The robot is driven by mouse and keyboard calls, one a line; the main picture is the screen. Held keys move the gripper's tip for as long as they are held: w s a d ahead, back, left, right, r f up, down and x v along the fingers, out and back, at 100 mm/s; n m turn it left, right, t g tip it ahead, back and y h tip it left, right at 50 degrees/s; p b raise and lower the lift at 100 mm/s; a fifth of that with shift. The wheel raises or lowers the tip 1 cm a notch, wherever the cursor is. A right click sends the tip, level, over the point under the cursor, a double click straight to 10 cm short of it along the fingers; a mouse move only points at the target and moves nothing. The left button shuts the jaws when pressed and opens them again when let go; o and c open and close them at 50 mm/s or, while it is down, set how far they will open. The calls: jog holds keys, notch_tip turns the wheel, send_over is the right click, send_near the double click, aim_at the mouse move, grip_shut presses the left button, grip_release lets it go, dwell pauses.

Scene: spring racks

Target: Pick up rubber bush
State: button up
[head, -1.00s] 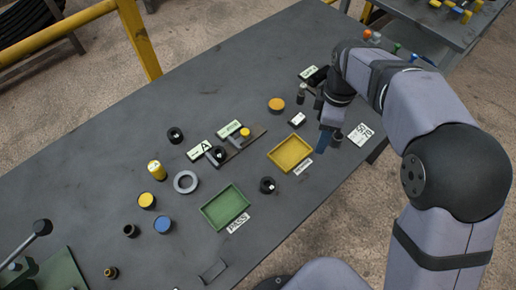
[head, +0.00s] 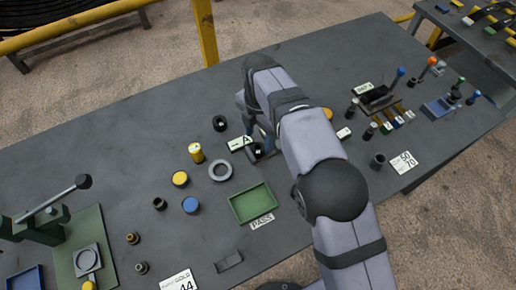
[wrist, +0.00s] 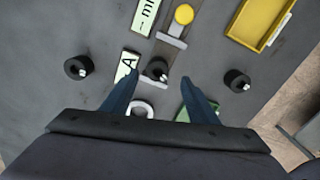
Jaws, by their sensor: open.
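Three black rubber bushes, each with a small white mark, show in the wrist view. One bush (wrist: 157,69) sits at the near end of a grey rack beside the "A" label (wrist: 127,66). A second bush (wrist: 78,68) lies to the left and a third (wrist: 236,80) to the right, both on the table.
A yellow disc (wrist: 184,14) sits farther along the rack. A yellow tray (wrist: 262,22) is at upper right. A green tray (head: 234,214) and a grey ring (head: 221,171) lie near the rack. A lever press (head: 62,215) stands at the left.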

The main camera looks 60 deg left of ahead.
aim_at(258, 150)
jog(key=shift+a+f+p, duration=0.2)
jog(key=shift+f+p, duration=1)
jog(key=shift+f, duration=1.6)
jog(key=c, duration=1.3)
jog(key=shift+o, duration=0.2)
jog(key=shift+r, duration=0.1)
notch_tip(258, 150, up, 10)
jog(key=b, duration=0.2)
